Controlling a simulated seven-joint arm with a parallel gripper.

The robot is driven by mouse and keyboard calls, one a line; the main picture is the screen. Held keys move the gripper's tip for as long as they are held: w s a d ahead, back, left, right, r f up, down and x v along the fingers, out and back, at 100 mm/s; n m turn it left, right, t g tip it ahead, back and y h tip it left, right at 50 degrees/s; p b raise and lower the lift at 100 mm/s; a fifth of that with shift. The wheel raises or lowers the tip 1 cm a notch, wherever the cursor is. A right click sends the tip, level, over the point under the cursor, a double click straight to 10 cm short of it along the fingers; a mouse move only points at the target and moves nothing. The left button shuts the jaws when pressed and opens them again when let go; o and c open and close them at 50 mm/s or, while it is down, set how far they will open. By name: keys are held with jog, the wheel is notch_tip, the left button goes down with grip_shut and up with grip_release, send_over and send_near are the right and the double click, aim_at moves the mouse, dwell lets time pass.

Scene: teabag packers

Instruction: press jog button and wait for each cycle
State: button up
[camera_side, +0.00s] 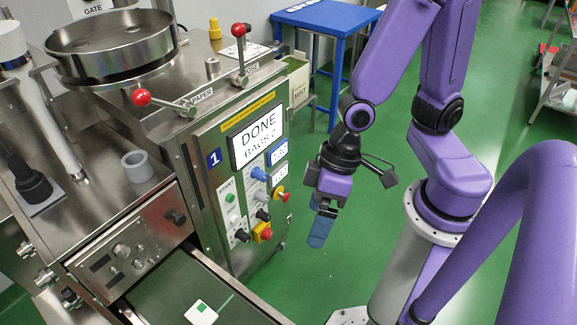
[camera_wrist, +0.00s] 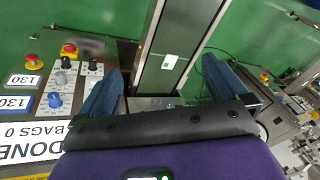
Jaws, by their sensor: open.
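The control panel (camera_side: 255,200) is on the front of the steel packing machine marked 1. Its screen (camera_side: 257,143) reads DONE and a BAGS line; in the wrist view the screen (camera_wrist: 35,143) shows BAGS 0. The panel carries a green button (camera_side: 229,198), a blue knob (camera_side: 259,174), black knobs and red buttons, one on a yellow base (camera_side: 263,233). Their small labels are too small to read, so I cannot tell which is the jog button. My gripper (camera_side: 321,231) is open and empty, right of the panel and apart from it. Its blue fingers (camera_wrist: 162,90) stand wide apart.
A conveyor (camera_side: 178,292) with a white, green-marked teabag (camera_side: 201,312) runs below the panel. Red-knobbed levers (camera_side: 142,97) stick out above the machine. A blue table (camera_side: 325,18) and a box (camera_side: 298,80) stand behind. Green floor lies open around my gripper.

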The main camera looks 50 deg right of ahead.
jog(key=s+d+r+n+h, duration=0.2)
jog(key=d+r+n, duration=0.4)
jog(key=d, duration=0.5)
notch_tip(320, 180, up, 2)
jog(key=shift+s+d+r+n+h, duration=0.1)
jog(key=shift+s+d+n+h, duration=0.15)
jog(key=shift+h, duration=0.45)
jog(key=shift+a, duration=0.1)
grip_shut()
dwell(0.3)
